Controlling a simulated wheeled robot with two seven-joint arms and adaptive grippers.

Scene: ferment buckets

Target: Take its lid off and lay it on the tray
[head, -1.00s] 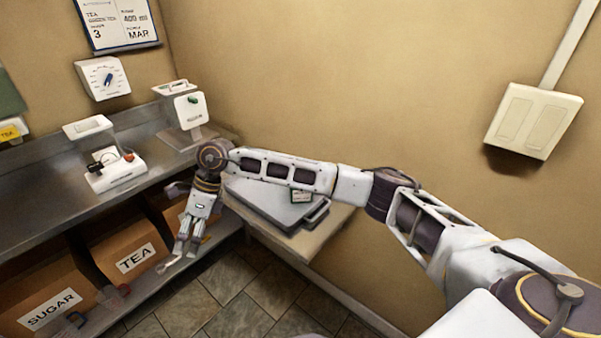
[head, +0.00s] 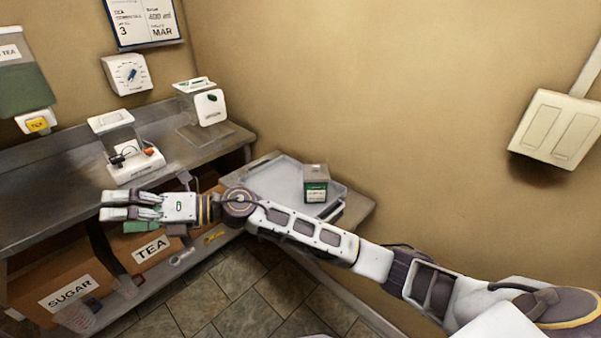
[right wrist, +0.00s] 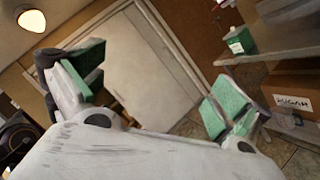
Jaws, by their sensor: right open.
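The grey tray (head: 262,183) lies on a small side table in the corner. A small grey-topped box with a green label (head: 316,185) stands at the tray's right side. My right gripper (head: 108,206) points left in front of the bench and is open and empty. Its green-padded fingers (right wrist: 150,90) stand wide apart in the right wrist view, with nothing between them. I see no bucket and no lid that I can make out. My left gripper is not in view.
A steel bench (head: 50,220) runs along the left with a white device (head: 128,150) and another at the corner (head: 208,105). Boxes marked TEA (head: 150,250) and SUGAR (head: 65,290) stand on the shelf below. The tiled floor (head: 225,300) is clear.

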